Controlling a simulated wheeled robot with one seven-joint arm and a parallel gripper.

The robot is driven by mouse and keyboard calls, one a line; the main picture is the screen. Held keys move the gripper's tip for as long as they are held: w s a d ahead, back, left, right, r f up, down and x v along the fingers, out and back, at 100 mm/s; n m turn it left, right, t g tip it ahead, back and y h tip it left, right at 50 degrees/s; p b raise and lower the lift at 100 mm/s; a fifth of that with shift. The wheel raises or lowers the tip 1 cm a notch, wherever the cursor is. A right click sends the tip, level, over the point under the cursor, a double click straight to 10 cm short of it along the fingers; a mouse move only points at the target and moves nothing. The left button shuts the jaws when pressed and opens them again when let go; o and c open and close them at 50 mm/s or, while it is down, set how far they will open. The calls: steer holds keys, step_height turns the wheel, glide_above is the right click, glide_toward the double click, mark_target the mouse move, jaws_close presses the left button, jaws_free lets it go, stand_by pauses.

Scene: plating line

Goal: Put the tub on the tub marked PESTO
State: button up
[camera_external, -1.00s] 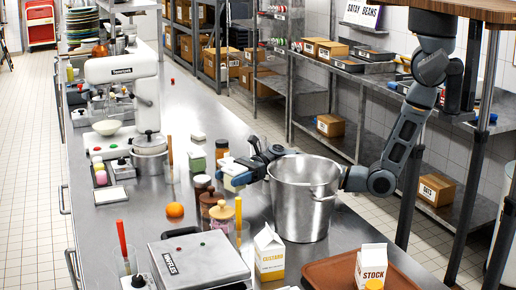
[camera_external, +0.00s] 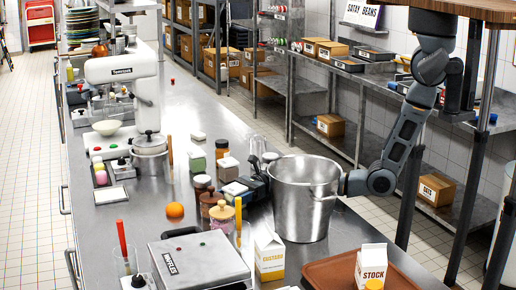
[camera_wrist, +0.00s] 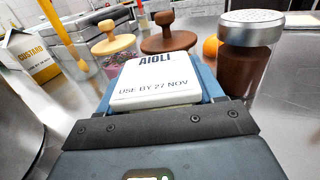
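A tub with a white lid lettered AIOLI, USE BY 27 NOV, (camera_wrist: 158,80) sits between the blue fingers of my gripper (camera_wrist: 163,98) in the wrist view. The fingers lie close along both its sides, with no gap that I can see. In the external view the white lid (camera_external: 234,188) shows just left of my gripper (camera_external: 250,187), low over the counter beside the steel pot. A green tub with a pale lid (camera_external: 197,160) stands farther back left; its label is unreadable here, so I cannot confirm PESTO.
A big steel pot (camera_external: 304,205) stands right beside my gripper. A shaker (camera_wrist: 249,55), wooden-lidded jars (camera_external: 221,217) and a custard carton (camera_external: 269,257) crowd around.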

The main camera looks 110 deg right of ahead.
mark_target(238, 186)
steer(key=o, duration=0.4)
steer(key=shift+r, duration=0.2)
steer(key=shift+s+d, duration=0.1)
steer(key=shift+s, duration=0.15)
steer(key=v, duration=0.2)
steer(key=shift+s+d, duration=0.15)
steer(key=shift+s, duration=0.2)
steer(key=shift+o, duration=0.3)
step_height(238, 186, up, 7)
steer(key=shift+w, duration=0.15)
